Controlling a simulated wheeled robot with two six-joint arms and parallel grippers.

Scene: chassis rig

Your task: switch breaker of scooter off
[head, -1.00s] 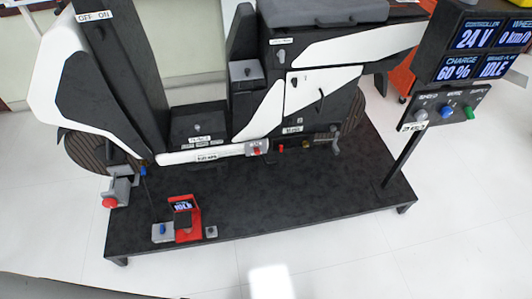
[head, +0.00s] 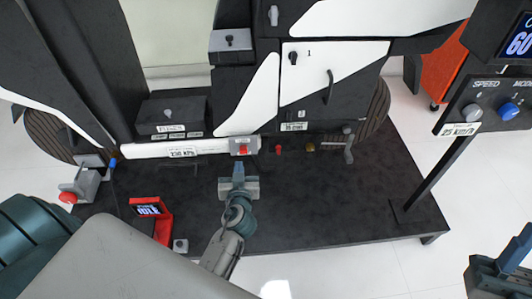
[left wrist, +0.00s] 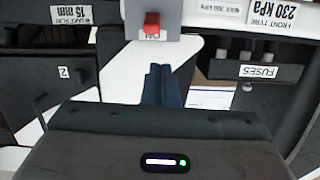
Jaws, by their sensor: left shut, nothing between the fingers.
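The breaker is a small grey box (head: 243,147) with a red switch, at the end of the scooter's white lower rail. In the left wrist view, the red switch (left wrist: 152,22) sits at the top centre on its grey plate, with a small label below it. My left gripper (head: 238,169) is shut and empty, its fingertips just below the breaker in the head view. In the left wrist view the fingertips (left wrist: 160,70) show a little below the plate; contact cannot be told. My right gripper (head: 512,257) is at the lower right, partly cut off, far from the breaker.
A red knob (head: 279,150) and a brass fitting (head: 310,147) lie right of the breaker. A red stand with a display (head: 148,210) is at the left. A post with a control panel (head: 490,105) stands at the right. The black platform's front middle (head: 330,215) is clear.

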